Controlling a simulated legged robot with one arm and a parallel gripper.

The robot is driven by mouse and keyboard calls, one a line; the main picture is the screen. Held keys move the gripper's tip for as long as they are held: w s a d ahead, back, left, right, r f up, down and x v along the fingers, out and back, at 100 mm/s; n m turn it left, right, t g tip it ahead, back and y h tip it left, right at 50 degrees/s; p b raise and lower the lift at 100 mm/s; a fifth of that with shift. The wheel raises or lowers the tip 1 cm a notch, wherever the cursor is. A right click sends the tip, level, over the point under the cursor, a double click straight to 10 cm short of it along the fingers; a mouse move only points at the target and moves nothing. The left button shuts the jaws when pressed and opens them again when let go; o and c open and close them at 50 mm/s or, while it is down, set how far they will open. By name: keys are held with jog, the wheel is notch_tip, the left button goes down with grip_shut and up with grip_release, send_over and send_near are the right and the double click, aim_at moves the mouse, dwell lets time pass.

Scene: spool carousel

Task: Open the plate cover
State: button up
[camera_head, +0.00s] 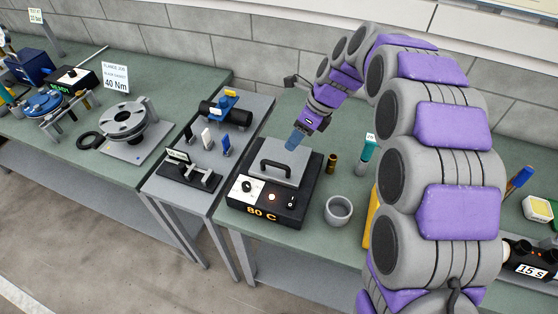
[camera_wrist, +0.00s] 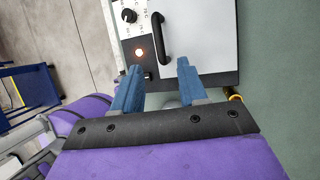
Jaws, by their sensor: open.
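The plate cover (camera_head: 299,166) is a flat light-grey lid with a black bar handle (camera_head: 277,163). My gripper (camera_head: 294,142) is just above the far edge of the cover, with blue fingers pointing down. In the wrist view, my gripper (camera_wrist: 158,75) is open and empty, and the handle (camera_wrist: 162,40) lies ahead of the gap between the fingers. The cover (camera_wrist: 205,35) also shows there. I cannot tell the exact height of the fingertips above it.
A grey cup (camera_head: 338,211) stands right of the unit, with a small brass cylinder (camera_head: 332,162) behind it. A teal tube (camera_head: 369,150) is near my arm. A grey side table (camera_head: 222,175) with holders stands left. A block wall is behind.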

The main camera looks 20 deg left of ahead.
jog(key=b+x, duration=0.2)
jog(key=x, duration=0.8)
jog(key=shift+d+r, duration=0.15)
jog(key=shift+d, duration=0.25)
jog(key=shift+c, duration=0.3)
jog(key=shift+a, duration=0.15)
grip_shut()
